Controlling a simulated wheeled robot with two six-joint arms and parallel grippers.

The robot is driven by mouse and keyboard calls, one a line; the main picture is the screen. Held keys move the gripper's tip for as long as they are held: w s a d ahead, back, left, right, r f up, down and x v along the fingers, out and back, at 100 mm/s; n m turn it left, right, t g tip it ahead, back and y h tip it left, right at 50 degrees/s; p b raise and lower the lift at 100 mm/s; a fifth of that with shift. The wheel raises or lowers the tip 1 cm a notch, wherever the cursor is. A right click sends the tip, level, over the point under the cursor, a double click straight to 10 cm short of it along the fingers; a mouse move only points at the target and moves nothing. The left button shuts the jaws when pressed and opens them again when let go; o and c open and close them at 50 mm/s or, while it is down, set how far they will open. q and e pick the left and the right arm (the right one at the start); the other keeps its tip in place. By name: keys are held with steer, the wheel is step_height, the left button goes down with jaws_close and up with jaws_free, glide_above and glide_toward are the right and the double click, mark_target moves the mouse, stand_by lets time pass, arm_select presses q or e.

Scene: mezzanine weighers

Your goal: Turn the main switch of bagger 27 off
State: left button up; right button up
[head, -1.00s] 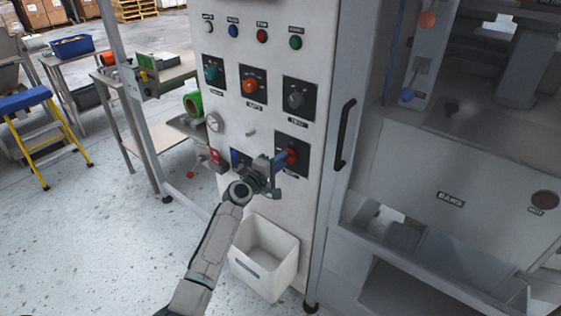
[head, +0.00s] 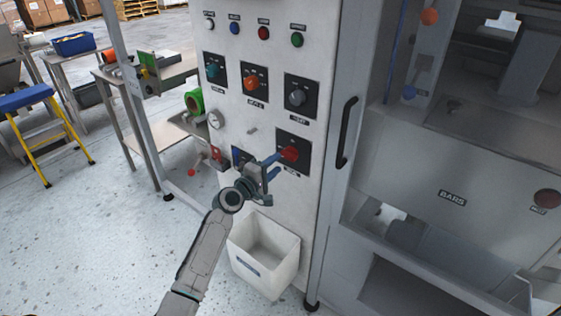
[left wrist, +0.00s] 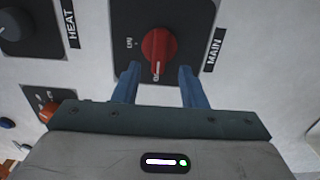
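The main switch is a red rotary knob (head: 289,154) on a black plate, low on the right of the grey control panel. In the left wrist view the knob (left wrist: 160,50) sits beside the label MAIN. Its white line points down in that picture, at a small mark that looks like a 0; the ON mark is to its left. My left gripper (head: 274,166) is open just in front of the switch. Its two blue fingers (left wrist: 160,76) are apart, one below each side of the knob, and appear clear of it. My right gripper is out of view.
Other knobs are above on the panel, among them an orange one (head: 250,83) and a grey one (head: 297,97). A white bin (head: 285,270) is low on the panel. A black door handle (head: 347,132) is to the right.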

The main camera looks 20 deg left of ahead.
arm_select(q)
steer(key=v, duration=0.7)
steer(key=shift+b, duration=0.3)
steer(key=shift+w, duration=0.1)
steer(key=s+a+f+m+g+y, duration=0.1)
steer(key=s+a+f+g+y, duration=0.15)
steer(key=f, duration=0.85)
steer(key=s+a+f+m+g+y, duration=0.1)
steer(key=s+f, duration=0.3)
steer(key=f, duration=0.6)
steer(key=s+a+f+m+g+y, duration=0.1)
steer(key=s+f+g, duration=0.15)
steer(key=f, duration=0.85)
steer(key=s+a+f+m+g+y, duration=0.15)
steer(key=s+f+m+g, duration=0.25)
steer(key=s+f, duration=1.4)
steer(key=s+f+m+g, duration=0.2)
steer(key=s+f, duration=0.2)
steer(key=s, duration=0.6)
steer(key=s+d+f+m+g, duration=0.1)
steer(key=s+f+m+g, duration=0.1)
steer(key=s, duration=0.9)
steer(key=s+f+m+g+y, duration=0.1)
steer(key=s+f+m, duration=0.2)
steer(key=s+f, duration=0.4)
steer(key=s, duration=0.4)
steer(key=shift+d+m+g, duration=0.3)
steer(key=shift+d+g, duration=0.1)
